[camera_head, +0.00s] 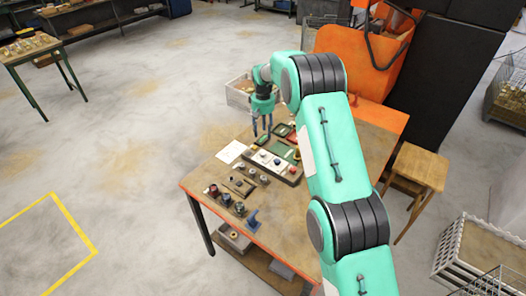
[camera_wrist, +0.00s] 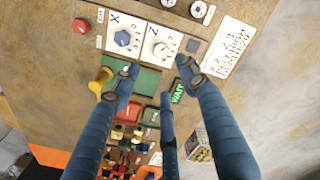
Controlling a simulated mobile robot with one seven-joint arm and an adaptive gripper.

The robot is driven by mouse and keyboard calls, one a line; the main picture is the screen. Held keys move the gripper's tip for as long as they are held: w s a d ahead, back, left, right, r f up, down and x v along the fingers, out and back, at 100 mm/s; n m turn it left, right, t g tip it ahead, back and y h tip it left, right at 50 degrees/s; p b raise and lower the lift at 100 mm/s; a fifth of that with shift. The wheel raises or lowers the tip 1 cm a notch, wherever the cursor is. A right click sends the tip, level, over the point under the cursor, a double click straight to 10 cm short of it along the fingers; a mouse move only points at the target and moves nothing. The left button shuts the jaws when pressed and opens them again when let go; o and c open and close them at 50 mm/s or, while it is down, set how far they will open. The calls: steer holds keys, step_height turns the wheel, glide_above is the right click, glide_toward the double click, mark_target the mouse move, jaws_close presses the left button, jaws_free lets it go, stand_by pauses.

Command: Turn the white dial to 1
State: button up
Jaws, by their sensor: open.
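A control panel (camera_head: 290,178) lies on the wooden table. In the wrist view it has a white plate marked X with a blue dial (camera_wrist: 123,38) and a white plate marked Z with a whitish dial (camera_wrist: 161,49). The numbers around the dials are too small to read. My gripper (camera_head: 262,130) is open and empty, pointing down above the far part of the table, near the panel. In the wrist view my blue gripper fingers (camera_wrist: 158,76) are spread, with tips just below the Z plate in the picture, over the green area. I see no contact with the dial.
A red button (camera_wrist: 81,26) and a yellow part (camera_wrist: 101,80) are near the dials. A small display with green letters (camera_wrist: 177,91) is by the fingers. A paper sheet (camera_head: 232,152) lies beside the panel. Several knobs stand on the table's near left; an orange machine (camera_head: 350,60) stands behind.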

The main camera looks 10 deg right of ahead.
mark_target(263, 153)
steer(key=shift+f, duration=0.2)
stand_by(0.3)
step_height(263, 153, down, 14)
steer(key=shift+r, duration=0.25)
stand_by(0.5)
jaws_close()
